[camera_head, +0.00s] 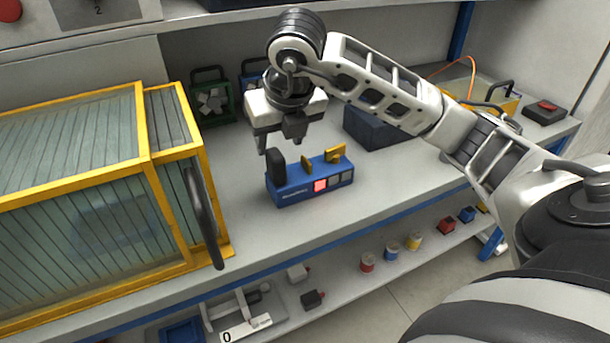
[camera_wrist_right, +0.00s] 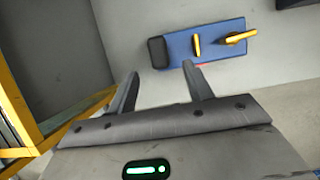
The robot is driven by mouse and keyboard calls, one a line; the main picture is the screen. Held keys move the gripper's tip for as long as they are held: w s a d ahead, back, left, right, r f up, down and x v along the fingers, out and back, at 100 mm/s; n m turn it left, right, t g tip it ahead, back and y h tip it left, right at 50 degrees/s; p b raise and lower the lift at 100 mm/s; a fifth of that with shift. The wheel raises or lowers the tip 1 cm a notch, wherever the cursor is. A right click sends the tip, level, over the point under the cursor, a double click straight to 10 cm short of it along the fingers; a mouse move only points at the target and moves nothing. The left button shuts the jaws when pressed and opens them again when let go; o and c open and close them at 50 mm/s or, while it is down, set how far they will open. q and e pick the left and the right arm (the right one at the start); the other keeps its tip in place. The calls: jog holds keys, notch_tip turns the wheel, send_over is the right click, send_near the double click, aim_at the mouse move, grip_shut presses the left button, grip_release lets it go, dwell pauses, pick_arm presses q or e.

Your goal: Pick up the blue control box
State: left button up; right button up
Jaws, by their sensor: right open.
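The blue control box (camera_head: 312,182) sits on the grey workbench. It has a black part at its left end, two yellow parts on top and a lit red square on its front. My right gripper (camera_head: 280,143) is above and slightly behind the box, open and empty, with its fingers pointing down. In the right wrist view the box (camera_wrist_right: 208,48) lies beyond the fingertips, ahead and to the right, and the open right gripper (camera_wrist_right: 160,82) does not touch it. My left gripper is not in view.
A yellow-framed glass enclosure (camera_head: 148,150) with a black handle stands left of the box. A dark blue case (camera_head: 370,128) is behind it to the right. A lower shelf (camera_head: 350,265) holds several spools and small items. The bench in front of the box is clear.

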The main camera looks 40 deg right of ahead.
aim_at(276, 165)
jog(key=x, duration=0.9)
jog(key=shift+f+p, duration=0.1)
jog(key=shift+p, duration=0.2)
grip_shut()
